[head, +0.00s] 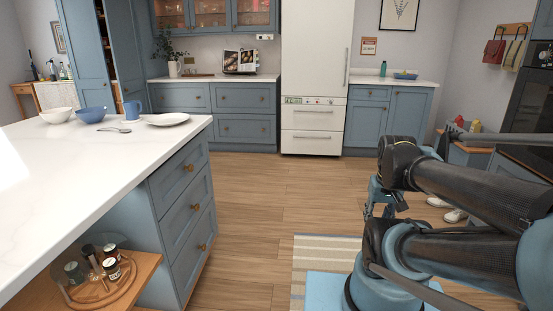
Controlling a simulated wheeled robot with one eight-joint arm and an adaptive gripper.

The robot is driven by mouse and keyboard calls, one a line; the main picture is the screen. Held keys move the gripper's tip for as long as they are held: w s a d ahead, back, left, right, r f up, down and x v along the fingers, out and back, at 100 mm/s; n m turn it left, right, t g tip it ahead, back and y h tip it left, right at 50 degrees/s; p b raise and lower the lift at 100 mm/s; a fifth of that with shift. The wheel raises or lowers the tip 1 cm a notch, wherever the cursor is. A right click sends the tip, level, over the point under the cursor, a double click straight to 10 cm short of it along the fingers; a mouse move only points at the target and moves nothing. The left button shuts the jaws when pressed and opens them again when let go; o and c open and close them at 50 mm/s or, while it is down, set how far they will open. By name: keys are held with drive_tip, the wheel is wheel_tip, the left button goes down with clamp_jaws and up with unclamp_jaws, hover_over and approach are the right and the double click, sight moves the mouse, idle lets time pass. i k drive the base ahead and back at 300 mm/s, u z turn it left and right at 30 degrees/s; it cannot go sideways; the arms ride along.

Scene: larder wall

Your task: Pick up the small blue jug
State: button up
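The small blue jug (133,110) stands upright on the white top of the island, near its far edge at the left of the head view. A blue bowl (91,115) is just left of it, and a white plate (167,120) lies to its right. My arm is folded at the right of the view, well away from the jug. What seems to be my gripper (378,207) shows small and dark among the arm links, mostly hidden by them. Its fingers are too unclear to tell open from shut.
A white bowl (57,115) and a spoon (115,130) are also on the island (90,170). Jars stand on a round wooden tray (103,292) on a low shelf. The wooden floor (255,200) between island and back counters is clear; a striped rug (318,252) lies nearer.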

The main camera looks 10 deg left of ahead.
sight(132, 113)
drive_tip(key=i, duration=1.6)
drive_tip(key=u, duration=2.35)
